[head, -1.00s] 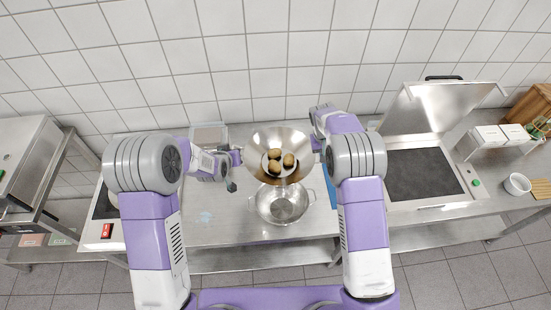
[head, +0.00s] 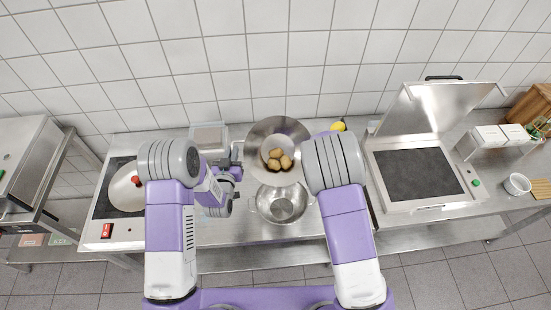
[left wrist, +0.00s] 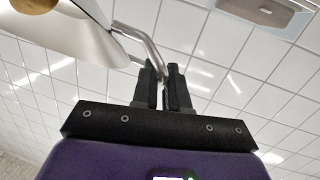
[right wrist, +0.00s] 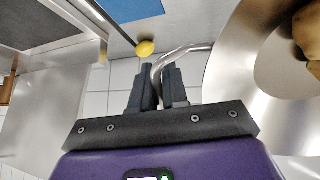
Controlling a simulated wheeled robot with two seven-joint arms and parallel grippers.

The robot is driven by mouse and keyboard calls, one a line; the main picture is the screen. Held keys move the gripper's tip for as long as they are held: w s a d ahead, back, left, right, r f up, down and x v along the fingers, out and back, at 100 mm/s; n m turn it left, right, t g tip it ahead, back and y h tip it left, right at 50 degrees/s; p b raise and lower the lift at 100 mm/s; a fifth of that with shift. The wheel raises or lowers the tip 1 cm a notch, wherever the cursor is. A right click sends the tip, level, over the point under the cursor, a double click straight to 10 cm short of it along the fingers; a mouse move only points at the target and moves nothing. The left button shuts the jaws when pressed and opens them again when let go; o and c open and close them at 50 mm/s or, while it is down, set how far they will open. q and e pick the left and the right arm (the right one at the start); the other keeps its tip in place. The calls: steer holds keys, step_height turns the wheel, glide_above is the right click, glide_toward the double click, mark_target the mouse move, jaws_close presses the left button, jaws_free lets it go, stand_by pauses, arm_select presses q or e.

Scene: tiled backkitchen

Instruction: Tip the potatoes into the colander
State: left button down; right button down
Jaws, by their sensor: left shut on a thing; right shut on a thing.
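A wide steel bowl (head: 262,130) is held up behind and partly above the colander. Several brown potatoes (head: 279,160) lie together inside it, toward its near side. They also show at the edge of the right wrist view (right wrist: 309,38). The two-handled steel colander (head: 281,205) stands on the counter and looks empty. My left gripper (head: 238,156) is shut on the bowl's left handle, seen closely in the left wrist view (left wrist: 165,76). My right gripper (right wrist: 160,80) is shut on the other handle; my right arm hides it in the head view.
A yellow lemon-like fruit (head: 338,126) lies behind my right arm. A clear container (head: 208,138) stands at the back left. A pan lid with a red knob (head: 127,186) is on the left hob. An open contact grill (head: 415,172) stands at the right.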

arm_select(q)
steer(key=t, duration=0.3)
steer(key=shift+r+m+t+h, duration=0.1)
steer(key=shift+m+t+h, duration=0.3)
steer(key=shift+r+m+t, duration=0.15)
steer(key=shift+m+t, duration=0.15)
steer(key=shift+t, duration=0.7)
arm_select(e)
steer(key=shift+w+r+m+t, duration=0.1)
steer(key=shift+w+m+t, duration=0.2)
steer(key=shift+t, duration=1.15)
steer(key=shift+w+r+m+t, duration=0.1)
steer(key=shift+w+t, duration=0.25)
steer(key=shift+t, duration=1.1)
